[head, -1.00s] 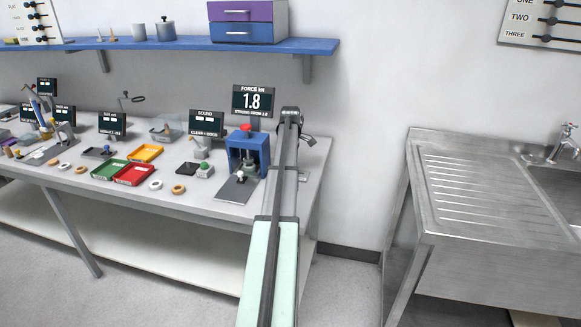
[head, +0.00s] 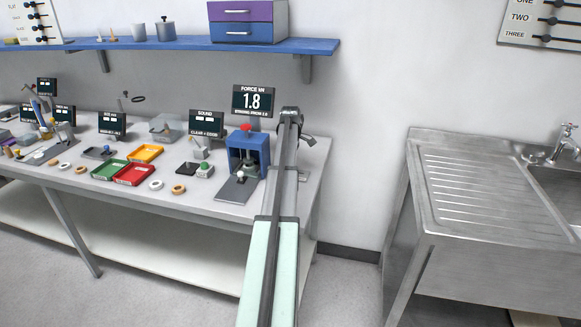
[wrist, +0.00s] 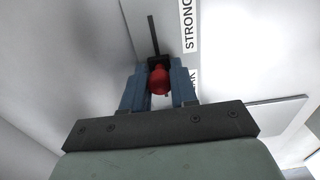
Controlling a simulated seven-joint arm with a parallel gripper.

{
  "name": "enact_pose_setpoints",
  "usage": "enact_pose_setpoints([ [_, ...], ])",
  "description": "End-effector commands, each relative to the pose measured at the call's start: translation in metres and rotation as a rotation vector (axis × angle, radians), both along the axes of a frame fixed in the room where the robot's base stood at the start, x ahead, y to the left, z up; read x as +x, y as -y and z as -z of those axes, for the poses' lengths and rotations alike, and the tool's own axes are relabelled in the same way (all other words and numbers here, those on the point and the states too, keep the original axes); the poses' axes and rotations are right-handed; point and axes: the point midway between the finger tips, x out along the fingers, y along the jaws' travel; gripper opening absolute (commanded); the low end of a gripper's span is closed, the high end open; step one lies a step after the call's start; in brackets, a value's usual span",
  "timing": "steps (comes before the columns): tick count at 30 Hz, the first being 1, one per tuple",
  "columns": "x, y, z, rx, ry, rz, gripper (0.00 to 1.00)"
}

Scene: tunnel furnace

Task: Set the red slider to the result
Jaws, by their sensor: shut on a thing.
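The red slider knob (wrist: 159,80) shows in the wrist view, between the blue fingers of my gripper (wrist: 158,88), which is shut on it. A dark slot (wrist: 153,36) runs up from the knob on a pale panel. A label reading STRONG (wrist: 188,25) stands beside the slot's far end; a lower label is mostly hidden by a finger. In the head view my arm hides the slider. The force display (head: 253,101) reads 1.8, with a small line below that mentions STRONG. The blue press (head: 248,152) with a red top stands below this display.
The bench (head: 225,205) holds a green tray (head: 109,170), a red tray (head: 132,175), a yellow tray (head: 146,153), rings and small devices left of the press. A blue shelf (head: 180,46) hangs above. A steel sink unit (head: 470,190) stands right, across a gap.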

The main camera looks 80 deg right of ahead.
Motion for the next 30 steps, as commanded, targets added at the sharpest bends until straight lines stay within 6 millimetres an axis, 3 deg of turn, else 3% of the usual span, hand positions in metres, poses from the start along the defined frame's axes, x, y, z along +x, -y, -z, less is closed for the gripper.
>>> enact_pose_setpoints([
  [4, 0.000, 0.000, 0.000, 0.000, 0.000, 0.000, 0.10],
  [18, 0.001, 0.000, 0.000, 0.001, 0.000, 0.000, 0.10],
  [30, 0.016, 0.000, 0.000, 0.001, 0.000, 0.000, 0.10],
])
